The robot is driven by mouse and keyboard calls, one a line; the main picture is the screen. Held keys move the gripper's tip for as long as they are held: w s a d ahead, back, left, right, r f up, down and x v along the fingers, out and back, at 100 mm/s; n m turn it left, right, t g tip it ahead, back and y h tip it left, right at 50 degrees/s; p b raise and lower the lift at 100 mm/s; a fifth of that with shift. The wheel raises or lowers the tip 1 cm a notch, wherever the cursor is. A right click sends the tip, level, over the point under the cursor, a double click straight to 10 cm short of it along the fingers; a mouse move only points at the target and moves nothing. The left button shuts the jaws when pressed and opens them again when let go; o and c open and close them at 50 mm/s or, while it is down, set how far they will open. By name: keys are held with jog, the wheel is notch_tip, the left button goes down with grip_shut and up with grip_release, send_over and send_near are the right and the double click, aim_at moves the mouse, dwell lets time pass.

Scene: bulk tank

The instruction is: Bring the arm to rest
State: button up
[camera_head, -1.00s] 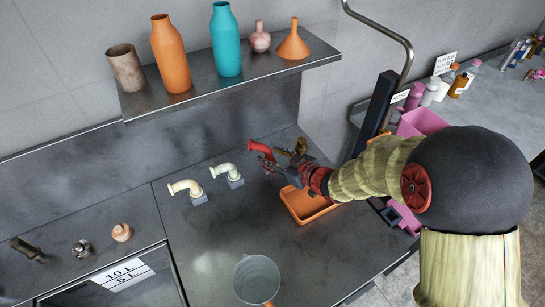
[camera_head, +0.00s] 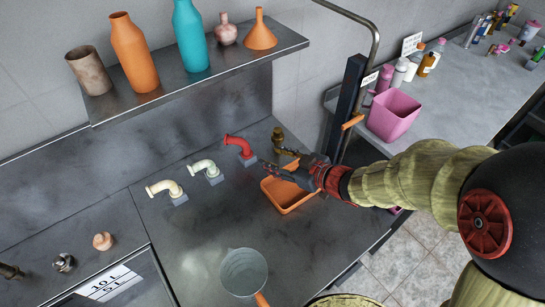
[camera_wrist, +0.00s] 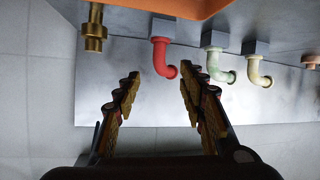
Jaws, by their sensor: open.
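My gripper (camera_head: 287,172) is at the end of my arm, above the back part of the dark counter and over the orange tray (camera_head: 292,204). In the wrist view my gripper (camera_wrist: 157,92) has its two fingers well apart with nothing between them. The red bent pipe (camera_head: 240,146) stands just left of the fingertips in the head view; it also shows beyond and between the fingers in the wrist view (camera_wrist: 163,48). The fingers look apart from it. A brass fitting (camera_head: 279,139) stands right of the red pipe, close to my gripper.
A pale green pipe (camera_head: 206,170) and a cream pipe (camera_head: 166,189) stand to the left. A grey jug (camera_head: 243,272) is at the front. A shelf (camera_head: 195,78) with bottles overhangs the back. A dark post (camera_head: 347,110) and pink bin (camera_head: 394,114) are at right.

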dwell(0.3)
jog(key=d+r+m+t+h, duration=0.1)
jog(key=d+r+m+h, duration=0.3)
jog(key=d, duration=0.5)
jog(key=d+r+m+t+h, duration=0.1)
jog(key=d+r+m+h, duration=0.1)
jog(key=d+r+h, duration=0.55)
jog(key=s+d+m+g, duration=0.1)
jog(key=s+m+g, duration=0.1)
jog(key=s, duration=0.9)
jog(key=s+d+r+m+g+y, duration=0.1)
jog(key=s+d+m+g, duration=0.1)
jog(key=s, duration=0.9)
jog(key=shift+r+m+g, duration=0.15)
jog(key=shift+m+g, duration=0.45)
jog(key=shift+m, duration=0.1)
